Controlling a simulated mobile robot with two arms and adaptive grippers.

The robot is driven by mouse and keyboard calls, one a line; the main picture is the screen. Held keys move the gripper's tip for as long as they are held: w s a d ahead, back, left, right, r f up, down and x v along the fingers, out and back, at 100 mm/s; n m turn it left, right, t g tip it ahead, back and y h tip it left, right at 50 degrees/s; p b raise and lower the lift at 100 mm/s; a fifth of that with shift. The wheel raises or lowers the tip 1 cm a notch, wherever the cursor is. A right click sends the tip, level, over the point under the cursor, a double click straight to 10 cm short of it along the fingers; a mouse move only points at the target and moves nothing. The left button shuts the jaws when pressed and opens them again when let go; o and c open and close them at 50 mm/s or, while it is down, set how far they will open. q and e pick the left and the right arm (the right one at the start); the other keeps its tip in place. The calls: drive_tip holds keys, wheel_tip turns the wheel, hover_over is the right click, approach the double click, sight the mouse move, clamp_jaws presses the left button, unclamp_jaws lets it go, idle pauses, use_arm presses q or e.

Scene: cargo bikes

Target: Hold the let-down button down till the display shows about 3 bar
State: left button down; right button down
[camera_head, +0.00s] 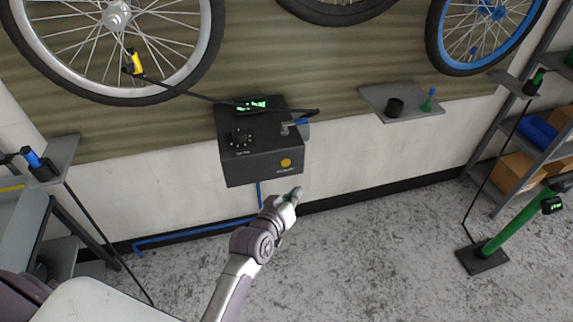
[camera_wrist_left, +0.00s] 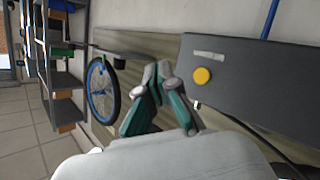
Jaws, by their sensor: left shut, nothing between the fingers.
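The black inflator box (camera_head: 262,168) is mounted on the wall, with a lit green display (camera_head: 251,104) on its top; I cannot read the digits clearly. A round yellow button (camera_head: 286,162) is on its front face, low and to the right. The button also shows in the left wrist view (camera_wrist_left: 202,75), under a pale label strip that is too blurred to read. My left gripper (camera_head: 297,193) is shut and empty, below and slightly right of the button, apart from it. Its fingers also show in the left wrist view (camera_wrist_left: 157,68), left of the button. My right gripper is not in view.
A black knob (camera_head: 240,137) and a blue-handled valve (camera_head: 296,123) are on the box. A black hose runs to a yellow chuck (camera_head: 133,64) at the left wheel. A small shelf (camera_head: 415,112) is to the right. A green pump (camera_head: 512,222) stands on the floor.

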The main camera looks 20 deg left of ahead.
sight(286, 163)
use_arm(q)
drive_tip(key=shift+w+a+b, duration=0.45)
drive_tip(key=shift+w+a, duration=0.25)
drive_tip(key=shift+w, duration=0.35)
drive_tip(key=shift+w+a+b, duration=0.4)
drive_tip(key=shift+w+a, duration=0.35)
drive_tip(key=shift+w, duration=0.3)
drive_tip(key=shift+w+a+b, duration=0.45)
drive_tip(key=shift+w+a, duration=0.25)
drive_tip(key=shift+w, duration=0.35)
drive_tip(key=shift+w, duration=0.1)
drive_tip(key=shift+w+a, duration=0.2)
drive_tip(key=shift+w, duration=0.05)
